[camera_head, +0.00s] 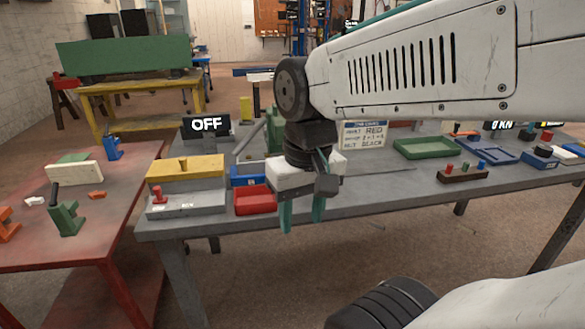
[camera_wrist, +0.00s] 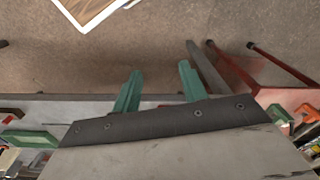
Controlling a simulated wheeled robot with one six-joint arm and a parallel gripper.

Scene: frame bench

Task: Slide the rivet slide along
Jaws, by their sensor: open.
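My gripper (camera_head: 302,216) hangs at the front edge of the grey bench, its two teal fingers pointing down, apart and empty. The wrist view shows the fingers (camera_wrist: 160,75) spread over bare floor beyond the bench edge. No part is labelled clearly enough to name as the rivet slide. A likely candidate is the grey fixture (camera_head: 190,206) at the bench's left end, with a red knob (camera_head: 159,194) at its left and small white labels. A yellow block (camera_head: 186,168) with a yellow peg stands behind it. My gripper is to the right of the fixture, not touching it.
A red tray (camera_head: 255,200) and a blue tray (camera_head: 247,174) lie between the fixture and my gripper. An OFF sign (camera_head: 206,125) stands behind. A red table (camera_head: 105,220) stands at left. Green tray (camera_head: 426,148) and pegged block (camera_head: 463,174) lie at right.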

